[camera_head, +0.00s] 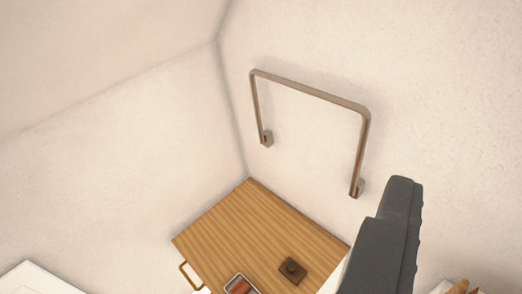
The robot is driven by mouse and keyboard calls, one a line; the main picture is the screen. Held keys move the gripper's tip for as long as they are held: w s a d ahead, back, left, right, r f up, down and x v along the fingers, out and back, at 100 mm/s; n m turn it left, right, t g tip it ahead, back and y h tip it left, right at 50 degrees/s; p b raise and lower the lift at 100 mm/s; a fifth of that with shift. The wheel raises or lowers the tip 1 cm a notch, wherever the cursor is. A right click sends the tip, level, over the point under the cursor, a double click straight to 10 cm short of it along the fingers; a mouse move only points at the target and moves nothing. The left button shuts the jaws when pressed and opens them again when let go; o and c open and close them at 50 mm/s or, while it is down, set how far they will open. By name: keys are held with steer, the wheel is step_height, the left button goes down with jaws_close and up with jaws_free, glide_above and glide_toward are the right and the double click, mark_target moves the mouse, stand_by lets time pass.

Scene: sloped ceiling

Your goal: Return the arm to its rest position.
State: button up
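Part of my gripper (391,236) shows at the lower right as a dark grey, ribbed shape pointing up. I cannot make out two separate fingertips, so I cannot tell whether it is open or shut. No object shows held at its tip. It appears in front of the pale wall, to the right of a wooden surface (235,225). The rest of my arm is out of view.
A metal rail (310,91) is fixed to the wall above the wooden surface. A white panel (40,282) shows at lower left. Pale walls meet in a corner behind.

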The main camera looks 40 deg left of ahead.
steer(key=shift+f, duration=0.1)
step_height(320, 180, down, 9)
steer(key=b, duration=0.9)
steer(key=shift+f, duration=0.2)
steer(key=shift+w+r, duration=0.1)
steer(key=shift+r, duration=0.05)
steer(key=shift+c, duration=0.3)
